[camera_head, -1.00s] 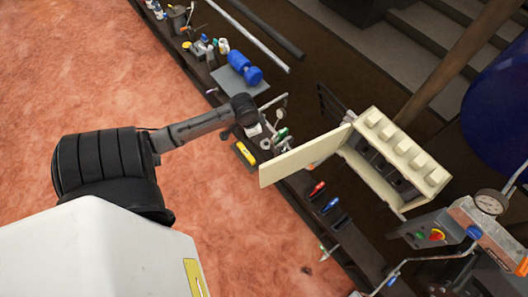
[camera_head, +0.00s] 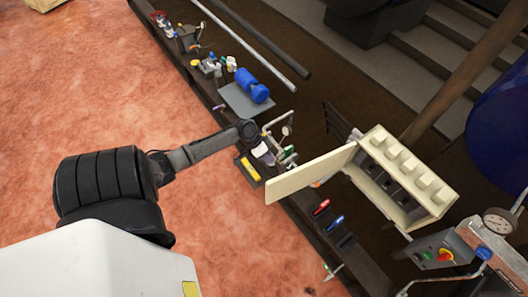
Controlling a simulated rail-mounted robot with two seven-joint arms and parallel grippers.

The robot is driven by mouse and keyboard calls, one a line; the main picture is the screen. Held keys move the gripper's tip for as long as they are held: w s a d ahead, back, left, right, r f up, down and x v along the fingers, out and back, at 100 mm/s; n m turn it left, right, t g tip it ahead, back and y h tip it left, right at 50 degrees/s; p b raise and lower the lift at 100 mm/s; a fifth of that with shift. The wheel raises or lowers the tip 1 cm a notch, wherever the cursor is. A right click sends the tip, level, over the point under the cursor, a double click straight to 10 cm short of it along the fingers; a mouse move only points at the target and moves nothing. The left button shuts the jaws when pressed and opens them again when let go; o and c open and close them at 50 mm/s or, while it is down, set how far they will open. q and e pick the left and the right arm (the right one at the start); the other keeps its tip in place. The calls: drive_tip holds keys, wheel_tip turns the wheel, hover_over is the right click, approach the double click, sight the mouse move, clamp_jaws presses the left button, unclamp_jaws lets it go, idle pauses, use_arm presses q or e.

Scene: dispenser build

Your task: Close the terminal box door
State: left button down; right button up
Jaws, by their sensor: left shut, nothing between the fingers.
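The terminal box (camera_head: 411,171) is a cream box with several raised blocks along its top, right of centre. Its flat cream door (camera_head: 305,175) stands open, swung out to the left of the box, showing dark parts inside. My left arm comes in from the lower left. My left gripper (camera_head: 248,131), at the dark end of that arm, is small in view and looks shut and empty. In the picture it is above and left of the door, apart from it. My right gripper is not in view.
A dark bench rail with tools runs diagonally past the door. A blue motor-like part (camera_head: 252,86) lies on a grey plate up the rail. Red and blue tools (camera_head: 334,224) lie below the door. A gauge (camera_head: 500,223) and a control panel (camera_head: 440,255) stand at lower right.

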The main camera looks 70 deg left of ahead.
use_arm(q)
drive_tip(key=w+d+f+p, duration=0.1)
drive_tip(key=d+f, duration=0.2)
drive_tip(key=d, duration=0.2)
drive_tip(key=shift+w+d, duration=0.4)
